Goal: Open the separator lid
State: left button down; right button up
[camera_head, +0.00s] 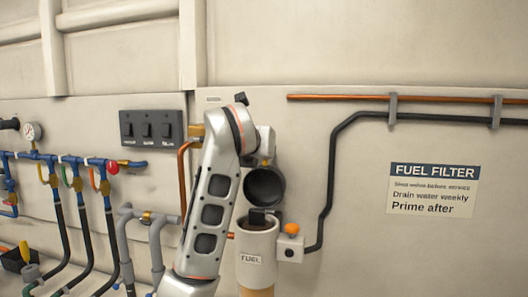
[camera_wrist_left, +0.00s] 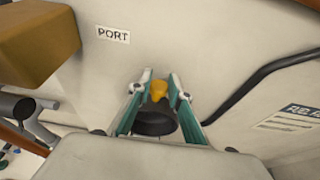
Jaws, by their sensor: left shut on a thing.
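The separator is a pale canister (camera_head: 257,245) labelled FUEL, with an amber bowl at its foot. Its dark round lid (camera_head: 264,187) stands tipped up above the canister mouth, its hollow underside facing me. The lid (camera_wrist_left: 155,122) also shows in the left wrist view, with a yellow knob (camera_wrist_left: 158,90) on it. My left gripper (camera_wrist_left: 160,100) is shut on the knob, one teal finger on each side. In the head view my left arm hides most of the gripper and the area left of the canister. My right gripper is in neither view.
An orange-knobbed valve block (camera_head: 290,245) sits right of the canister, with a black hose (camera_head: 324,190) rising from it. Pipes and a switch panel (camera_head: 151,128) are at left. A FUEL FILTER sign (camera_head: 433,190) is on the right wall. A brown block (camera_wrist_left: 40,40) is near the left wrist camera.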

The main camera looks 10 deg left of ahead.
pick_arm(q)
jog(key=shift+s+r, duration=0.1)
jog(key=shift+r, duration=0.2)
jog(key=c, duration=1.8)
grip_release()
jog(key=shift+c, duration=0.2)
jog(key=shift+s+f, duration=0.1)
jog(key=v, duration=1.2)
